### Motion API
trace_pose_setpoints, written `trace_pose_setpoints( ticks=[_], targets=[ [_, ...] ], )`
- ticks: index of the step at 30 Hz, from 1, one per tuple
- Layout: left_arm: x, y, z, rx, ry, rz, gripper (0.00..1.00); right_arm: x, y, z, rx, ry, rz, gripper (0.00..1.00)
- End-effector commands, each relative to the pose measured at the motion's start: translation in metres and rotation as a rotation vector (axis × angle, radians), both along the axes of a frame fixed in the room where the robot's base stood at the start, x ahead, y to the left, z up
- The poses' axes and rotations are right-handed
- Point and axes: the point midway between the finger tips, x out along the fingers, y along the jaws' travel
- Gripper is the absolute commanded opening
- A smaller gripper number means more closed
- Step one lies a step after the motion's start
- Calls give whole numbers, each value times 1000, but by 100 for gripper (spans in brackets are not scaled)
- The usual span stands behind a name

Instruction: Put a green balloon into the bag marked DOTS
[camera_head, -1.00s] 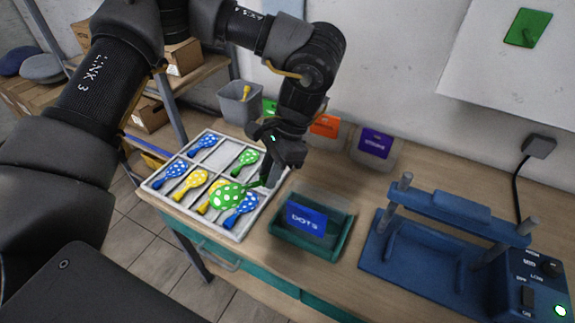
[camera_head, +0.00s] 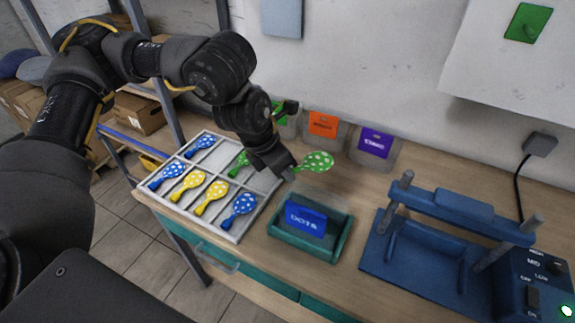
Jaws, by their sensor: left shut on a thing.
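My left gripper (camera_head: 290,170) is shut on a green balloon with white dots (camera_head: 318,162). It holds the balloon above the table, behind and above the bag marked DOTS. That bag sits in a teal tray (camera_head: 278,233) and shows a blue label (camera_head: 306,219) with the word DOTS. A second green balloon (camera_head: 238,165) lies in the sorting tray (camera_head: 228,236), partly hidden by my gripper. My right gripper is not in view.
The sorting tray also holds several blue balloons (camera_head: 240,208) and yellow balloons (camera_head: 212,196). Orange-labelled (camera_head: 323,124) and purple-labelled (camera_head: 375,142) bags stand along the wall. A blue press (camera_head: 430,260) stands on the right.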

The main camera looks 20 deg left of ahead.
Motion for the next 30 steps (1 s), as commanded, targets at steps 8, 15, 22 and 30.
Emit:
trace_pose_setpoints(
  ticks=[8, 15, 22, 30],
  targets=[
    [9, -2, -1, -4, 2, -598, 10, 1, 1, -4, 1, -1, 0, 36],
    [13, -3, 1, 1, -1, -950, 10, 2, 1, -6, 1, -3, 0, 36],
    [14, -3, 1, 4, -1, -1048, 10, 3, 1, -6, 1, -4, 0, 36],
    [13, -3, -4, 5, 0, -1048, 10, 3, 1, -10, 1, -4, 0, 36]
  ],
)
